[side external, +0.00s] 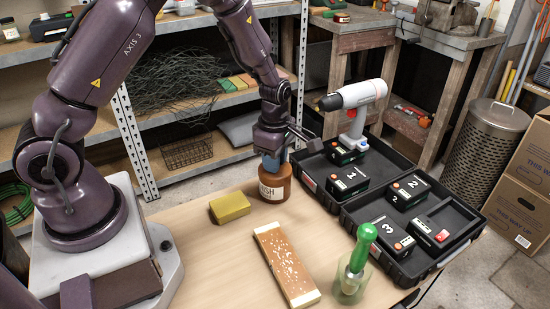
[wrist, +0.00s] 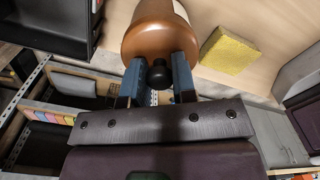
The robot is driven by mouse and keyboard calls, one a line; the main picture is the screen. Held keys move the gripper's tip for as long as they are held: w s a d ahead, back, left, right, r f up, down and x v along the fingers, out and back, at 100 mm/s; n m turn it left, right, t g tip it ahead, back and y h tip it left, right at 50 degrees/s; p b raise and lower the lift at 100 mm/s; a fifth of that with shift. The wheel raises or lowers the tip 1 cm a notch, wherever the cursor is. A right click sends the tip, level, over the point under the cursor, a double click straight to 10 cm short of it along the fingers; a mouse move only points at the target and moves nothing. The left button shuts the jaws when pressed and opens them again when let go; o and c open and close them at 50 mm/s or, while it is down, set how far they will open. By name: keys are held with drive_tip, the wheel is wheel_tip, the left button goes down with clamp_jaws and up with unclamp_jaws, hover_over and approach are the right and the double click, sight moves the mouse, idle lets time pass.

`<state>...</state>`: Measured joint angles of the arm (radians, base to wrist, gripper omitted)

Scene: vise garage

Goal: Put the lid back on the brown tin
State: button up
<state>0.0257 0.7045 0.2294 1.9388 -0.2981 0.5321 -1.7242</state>
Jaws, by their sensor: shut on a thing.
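The brown tin (side external: 273,186) stands upright on the wooden table, with a pale label partly reading "ISH". My gripper (side external: 272,160) points down at its top from above. In the wrist view, a brown lid (wrist: 160,38) with a black knob (wrist: 158,73) covers the end of the tin facing me. The blue fingers of my gripper (wrist: 158,68) are on either side of the knob, and I am shut on the lid. I see no clear gap between lid and tin, but the fingers hide part of the rim and I cannot tell if it is fully seated.
A yellow sponge (side external: 230,207) lies left of the tin, also in the wrist view (wrist: 229,50). An open black case (side external: 345,203) with batteries and a drill (side external: 352,98) stands right.

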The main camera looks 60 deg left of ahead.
idle(0.4)
drive_tip(key=o, duration=1.5)
drive_tip(key=shift+c, duration=0.2)
drive_tip(key=shift+r, duration=3.45)
clamp_jaws()
drive_tip(key=shift+f, duration=0.35)
